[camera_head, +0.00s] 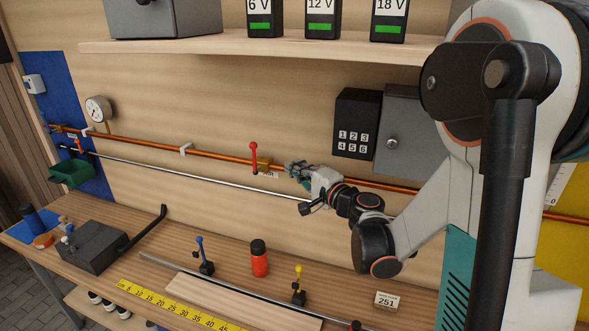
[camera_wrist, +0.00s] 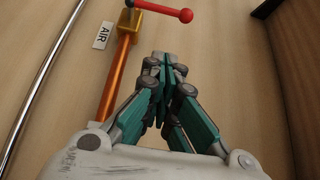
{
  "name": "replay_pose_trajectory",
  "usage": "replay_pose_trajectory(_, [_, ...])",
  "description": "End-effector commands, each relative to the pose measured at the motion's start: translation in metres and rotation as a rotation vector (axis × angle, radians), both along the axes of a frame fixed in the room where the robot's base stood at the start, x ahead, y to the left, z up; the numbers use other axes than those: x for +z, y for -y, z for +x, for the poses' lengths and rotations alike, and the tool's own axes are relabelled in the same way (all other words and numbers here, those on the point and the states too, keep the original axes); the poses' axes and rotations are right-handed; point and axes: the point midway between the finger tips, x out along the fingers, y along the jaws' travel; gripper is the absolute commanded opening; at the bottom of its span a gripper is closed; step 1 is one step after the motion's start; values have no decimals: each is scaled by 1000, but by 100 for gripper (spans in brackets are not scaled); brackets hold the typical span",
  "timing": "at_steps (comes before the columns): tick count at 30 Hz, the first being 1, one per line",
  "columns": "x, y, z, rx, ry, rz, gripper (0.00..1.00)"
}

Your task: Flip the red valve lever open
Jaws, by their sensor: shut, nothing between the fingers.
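The red valve lever (camera_head: 253,156) ends in a red ball and stands upright, crosswise to the copper pipe (camera_head: 215,155). Its brass valve body (camera_head: 263,163) sits on that pipe along the back wall. My gripper (camera_head: 290,167) is just right of the valve, by the pipe. In the wrist view my gripper's teal fingers (camera_wrist: 164,62) are closed together and empty, with a gap between them and the lever.
A white AIR label (camera_wrist: 103,35) is beside the pipe. A grey metal rod (camera_head: 200,176) runs below it. A black keypad box (camera_head: 356,124) and a grey box (camera_head: 402,125) hang to the right. A shelf (camera_head: 230,46) spans above. The bench (camera_head: 215,235) below holds several items.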

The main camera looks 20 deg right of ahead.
Motion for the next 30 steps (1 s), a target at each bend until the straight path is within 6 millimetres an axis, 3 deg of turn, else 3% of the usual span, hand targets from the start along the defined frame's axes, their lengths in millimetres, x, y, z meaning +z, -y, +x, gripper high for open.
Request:
replay_pose_trajectory(11, [0, -19, 73, 1, 0, 0, 0])
replay_pose_trajectory(19, [0, -48, 87, 1, 0, 0, 0])
replay_pose_trajectory(30, [0, -52, 89, 0, 0, 0, 0])
